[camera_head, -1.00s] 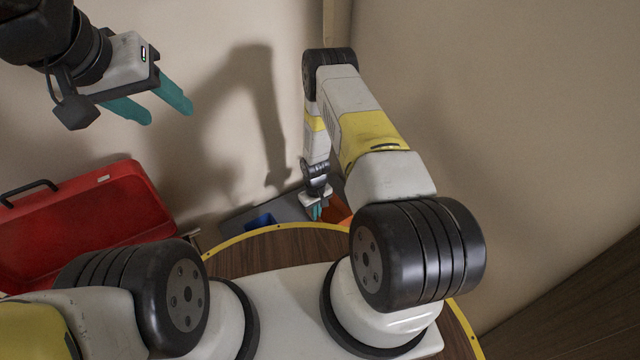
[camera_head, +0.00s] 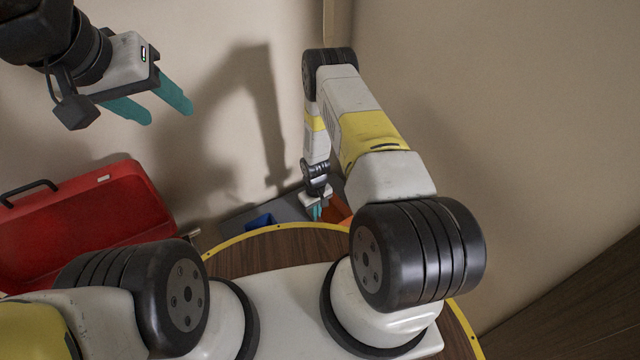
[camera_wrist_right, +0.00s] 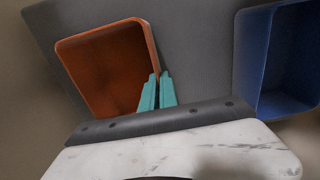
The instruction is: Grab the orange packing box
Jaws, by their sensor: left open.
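The orange packing box (camera_wrist_right: 105,65) is an open tray-like box on a grey surface, left of centre in the right wrist view. In the head view only a small part of it (camera_head: 336,209) shows beside my right arm. My right gripper (camera_wrist_right: 160,80) is at the box's right wall, its teal fingers close together with the wall's rim between them. In the head view the right gripper (camera_head: 317,212) is small and partly hidden. My left gripper (camera_head: 160,105) is open and empty, high at the upper left, far from the box.
A blue box (camera_wrist_right: 278,60) stands to the right of the orange one, with a gap between. It also shows in the head view (camera_head: 261,221). A red case (camera_head: 80,225) with a black handle lies at left. Walls close in behind and right.

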